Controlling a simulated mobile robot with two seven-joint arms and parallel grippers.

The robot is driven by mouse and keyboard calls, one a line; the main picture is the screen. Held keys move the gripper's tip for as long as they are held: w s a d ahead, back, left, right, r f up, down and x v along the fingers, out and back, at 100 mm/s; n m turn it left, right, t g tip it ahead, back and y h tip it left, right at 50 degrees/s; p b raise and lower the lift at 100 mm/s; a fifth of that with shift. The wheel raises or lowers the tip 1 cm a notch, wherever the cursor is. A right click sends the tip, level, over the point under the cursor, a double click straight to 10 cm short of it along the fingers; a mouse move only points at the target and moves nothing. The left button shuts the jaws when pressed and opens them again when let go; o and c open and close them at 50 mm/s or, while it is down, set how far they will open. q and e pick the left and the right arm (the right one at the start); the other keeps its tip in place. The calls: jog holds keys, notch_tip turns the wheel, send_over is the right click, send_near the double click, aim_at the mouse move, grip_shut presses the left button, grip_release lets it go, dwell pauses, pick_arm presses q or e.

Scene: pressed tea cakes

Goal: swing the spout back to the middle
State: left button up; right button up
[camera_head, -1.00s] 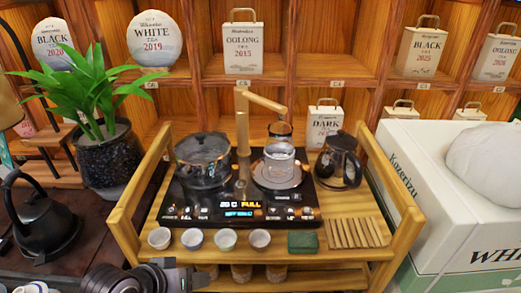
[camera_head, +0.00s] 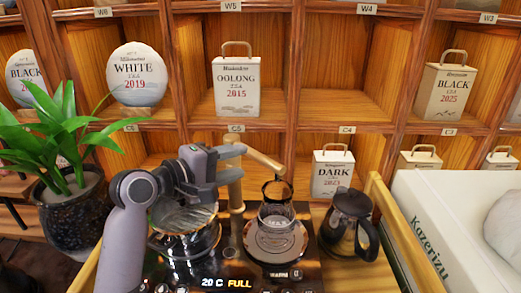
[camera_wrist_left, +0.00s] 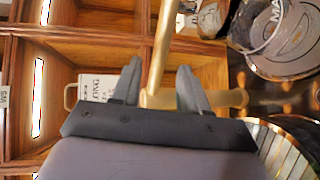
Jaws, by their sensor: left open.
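The bamboo spout (camera_head: 264,160) tops an upright bamboo post (camera_head: 237,200) behind the black tea stove. It points right, its tip over the glass jug (camera_head: 276,214) on the right plate. My left gripper (camera_head: 233,163) is open at the spout's left end, by the top of the post, above the glass pot (camera_head: 185,222). In the left wrist view the spout (camera_wrist_left: 163,40) runs up between the two open fingers (camera_wrist_left: 158,75), and the post leads off to the right. I cannot tell whether a finger touches it. My right gripper is not in view.
A dark glass teapot (camera_head: 349,225) stands right of the jug. A potted plant (camera_head: 70,205) is at the left. Shelves with tea tins, such as the oolong tin (camera_head: 237,85), rise close behind the spout. A white box (camera_head: 440,215) stands at the right.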

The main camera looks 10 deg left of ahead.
aim_at(254, 158)
pick_arm(q)
jog(key=shift+x, duration=3.3)
grip_shut()
